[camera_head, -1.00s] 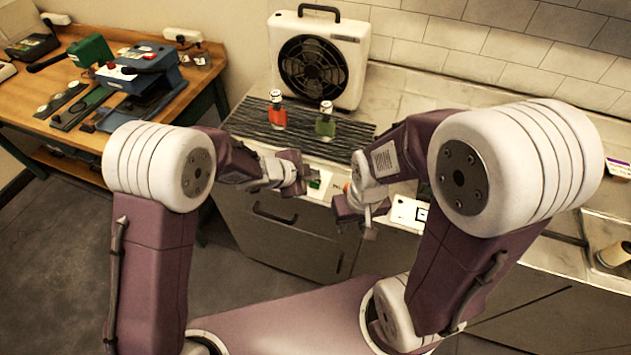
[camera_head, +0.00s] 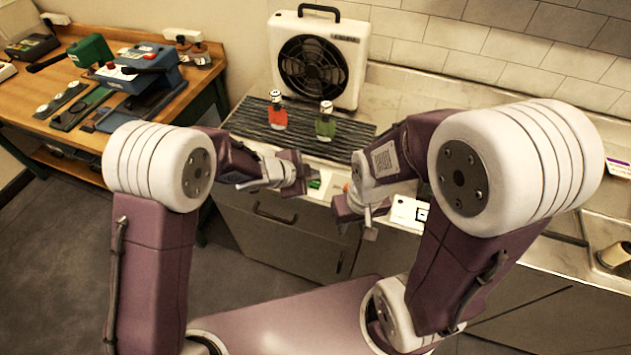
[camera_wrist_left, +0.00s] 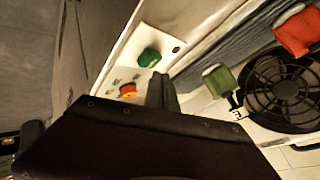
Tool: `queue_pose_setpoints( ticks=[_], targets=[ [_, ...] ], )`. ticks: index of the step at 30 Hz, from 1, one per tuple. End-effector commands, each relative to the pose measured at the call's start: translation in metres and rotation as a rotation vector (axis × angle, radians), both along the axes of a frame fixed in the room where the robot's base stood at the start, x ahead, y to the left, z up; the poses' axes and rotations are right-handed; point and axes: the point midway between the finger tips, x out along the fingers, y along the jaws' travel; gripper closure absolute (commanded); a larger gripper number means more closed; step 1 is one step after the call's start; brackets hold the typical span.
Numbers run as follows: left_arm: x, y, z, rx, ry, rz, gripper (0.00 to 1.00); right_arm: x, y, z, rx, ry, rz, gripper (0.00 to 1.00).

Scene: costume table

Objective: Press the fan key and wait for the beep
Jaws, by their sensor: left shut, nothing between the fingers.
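A white control panel (camera_wrist_left: 182,20) on the counter's front edge carries a green key (camera_wrist_left: 149,56) and an orange key (camera_wrist_left: 128,91), with small unreadable marks. The green key also shows in the head view (camera_head: 314,183). I cannot tell which is the fan key. The box fan (camera_head: 345,32), white with a dark grille, stands at the back of the counter. My left gripper (camera_head: 304,180) is shut and empty by the panel, near the green key; its fingertips (camera_wrist_left: 160,84) show close to both keys, contact unclear. My right gripper (camera_head: 356,225) hangs low before the counter; its jaws are unclear.
A red bottle (camera_head: 277,116) and a green bottle (camera_head: 325,126) stand on a dark ribbed mat (camera_head: 245,122) before the fan. A wooden bench (camera_head: 35,103) with tools is at the left. A white card with a black square (camera_head: 408,213) lies right of my right gripper.

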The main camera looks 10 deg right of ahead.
Motion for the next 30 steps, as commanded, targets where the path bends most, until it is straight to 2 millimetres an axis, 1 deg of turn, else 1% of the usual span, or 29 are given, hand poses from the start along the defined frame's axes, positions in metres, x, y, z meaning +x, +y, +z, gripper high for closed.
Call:
queue_pose_setpoints(
  ticks=[9,20,30],
  targets=[
    [0.000,0.000,-0.009,0.000,0.000,0.000,1.00,0.000,0.000,-0.006,0.000,0.000,0.000,0.64],
    [0.000,0.000,-0.009,0.000,0.000,0.000,1.00,0.000,0.000,-0.006,0.000,0.000,0.000,0.64],
    [0.000,0.000,-0.013,0.000,0.000,0.000,1.00,0.000,0.000,-0.009,0.000,0.000,0.000,0.64]
  ],
)
